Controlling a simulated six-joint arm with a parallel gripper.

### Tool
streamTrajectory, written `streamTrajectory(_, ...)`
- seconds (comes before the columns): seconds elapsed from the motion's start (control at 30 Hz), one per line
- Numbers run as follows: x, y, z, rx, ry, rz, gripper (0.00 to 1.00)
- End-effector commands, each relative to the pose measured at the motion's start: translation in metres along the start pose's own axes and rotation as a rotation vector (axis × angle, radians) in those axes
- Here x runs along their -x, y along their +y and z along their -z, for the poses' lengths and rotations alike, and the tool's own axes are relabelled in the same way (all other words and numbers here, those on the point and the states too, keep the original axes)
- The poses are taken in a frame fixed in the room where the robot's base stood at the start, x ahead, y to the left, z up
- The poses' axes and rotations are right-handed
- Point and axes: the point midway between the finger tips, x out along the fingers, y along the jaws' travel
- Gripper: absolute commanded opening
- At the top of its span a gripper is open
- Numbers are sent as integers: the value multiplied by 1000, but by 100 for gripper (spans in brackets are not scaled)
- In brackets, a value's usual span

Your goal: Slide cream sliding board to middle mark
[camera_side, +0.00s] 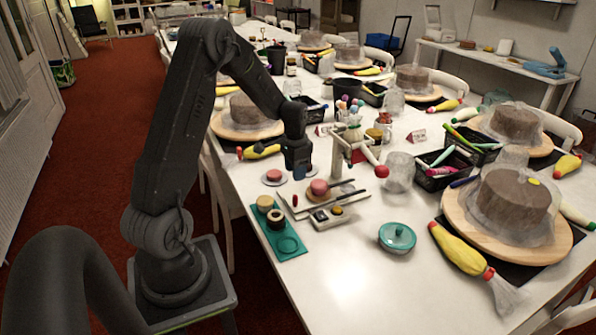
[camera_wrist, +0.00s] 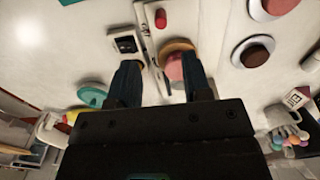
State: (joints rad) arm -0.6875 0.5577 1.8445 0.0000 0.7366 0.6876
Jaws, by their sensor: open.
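The cream sliding board (camera_side: 304,208) appears as a thin pale strip on the white table, below and in front of my gripper. It also shows in the wrist view (camera_wrist: 149,40), running between my fingers' directions. A small red knob (camera_side: 295,200) stands at its left end; in the wrist view the red knob (camera_wrist: 161,18) is near the top. My gripper (camera_side: 298,174) hangs above the table, fingers pointing down. In the wrist view its two dark fingers (camera_wrist: 161,82) are apart with nothing held between them. I cannot make out a middle mark.
A pink round piece (camera_side: 319,187) on a tan disc sits beside the board. A small square tray (camera_side: 328,217) lies in front.

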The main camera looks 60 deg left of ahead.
Motion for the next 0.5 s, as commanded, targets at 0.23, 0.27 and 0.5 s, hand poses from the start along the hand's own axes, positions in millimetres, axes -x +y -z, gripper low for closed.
streamTrajectory(0.23,-16,-2,-1,-1,-4,-3,45)
streamTrajectory(0.27,-19,-2,-1,-1,-5,-4,45)
streamTrajectory(0.5,-46,-1,-1,0,-5,-4,45)
